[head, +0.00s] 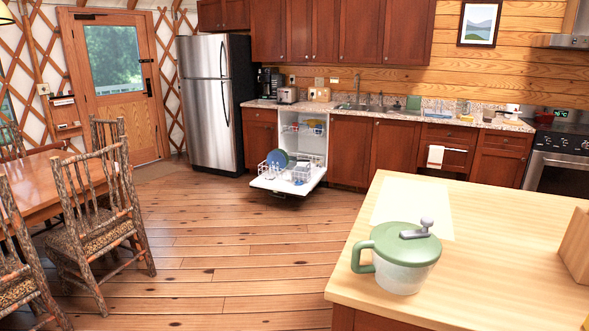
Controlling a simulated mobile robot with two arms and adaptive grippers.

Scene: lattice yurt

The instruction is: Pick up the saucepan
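No clear saucepan shows in the head view. A small dark item (544,118) stands at the left of the stove top, too small to tell what it is. On the near wooden island (480,240) stands a pale container with a green lid, a grey crank knob and a green side handle (405,262). It is upright, with its handle pointing left. Neither of my grippers is in view.
An open dishwasher (285,185) with dishes juts into the floor. A dining table (50,190) and chairs (98,230) stand at left. A wooden block (576,245) sits at the island's right. The middle floor is clear.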

